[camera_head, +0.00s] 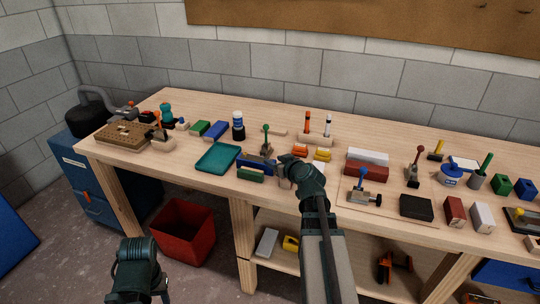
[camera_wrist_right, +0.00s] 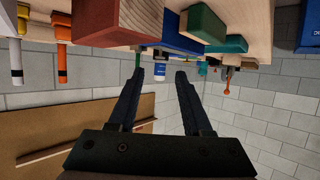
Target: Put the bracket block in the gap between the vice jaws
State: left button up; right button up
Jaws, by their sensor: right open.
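A blue vice-like body (camera_head: 257,164) lies near the front edge of the bench, left of my right gripper. A green block (camera_head: 250,175) is against its front. In the upside-down right wrist view, the blue body (camera_wrist_right: 184,40) and the green block (camera_wrist_right: 207,22) show beside a large red-brown block (camera_wrist_right: 112,22). I cannot tell surely which block is the bracket block, or see the jaw gap. My right gripper (camera_head: 284,159) is open; its fingers (camera_wrist_right: 161,74) have nothing between them. My left gripper (camera_head: 139,296) is low at the bottom left, its fingers unclear.
A teal tray (camera_head: 218,157) lies to the left. A green-handled clamp (camera_head: 266,143) stands behind the blue body, with orange and yellow pieces (camera_head: 322,154) to the right. A red bin (camera_head: 183,230) stands below.

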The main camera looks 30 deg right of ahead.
jog(key=p+v, duration=0.1)
jog(key=v, duration=0.4)
jog(key=shift+s+r+p, duration=0.15)
jog(key=shift+s+p, duration=0.15)
jog(key=a+f+n+g+y, duration=0.2)
jog(key=a+f+g, duration=0.15)
jog(key=a, duration=0.75)
jog(key=a+f+n+g+y, duration=0.2)
jog(key=a+f+y, duration=0.15)
jog(key=a, duration=0.65)
jog(key=s+a+f+g+h, duration=0.3)
jog(key=s+a+g, duration=0.1)
jog(key=s+a, duration=0.3)
jog(key=s+a+f+g+h, duration=0.3)
jog(key=s+a+g, duration=0.1)
jog(key=s+a, duration=0.4)
jog(key=shift+s+a+f+n, duration=0.25)
jog(key=shift+s+n, duration=0.15)
jog(key=shift+s, duration=0.25)
jog(key=shift+g, duration=0.25)
